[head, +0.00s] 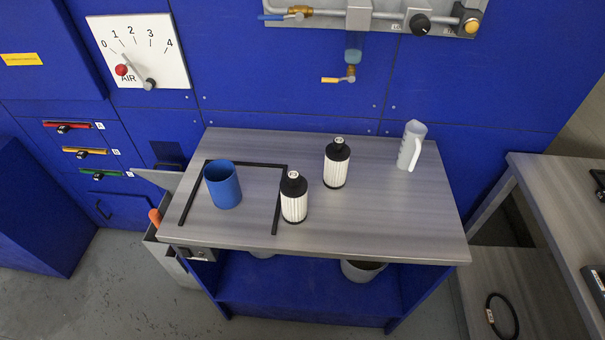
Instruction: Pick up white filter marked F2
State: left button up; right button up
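Two white pleated filters with black caps stand upright on the grey-topped bench. One filter (294,203) is nearer the front, by the right side of the black frame outline. The other filter (337,169) stands farther back and to the right. Each has a small pale mark on top of its cap, too small to read, so I cannot tell which is F2. Neither of my grippers is in view.
The bench (390,215) also holds a blue cup (223,185) inside the black frame (277,205) and a translucent jug (411,146) at the back right. The bench's front right is clear. Pipes and valves (353,50) hang on the blue wall behind. Another table (550,190) stands right.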

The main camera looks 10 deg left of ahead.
aim_at(338, 153)
jog(key=u, duration=0.55)
jog(key=k, duration=0.65)
jog(key=u, duration=0.9)
jog(key=i, duration=1.15)
jog(key=z, duration=0.8)
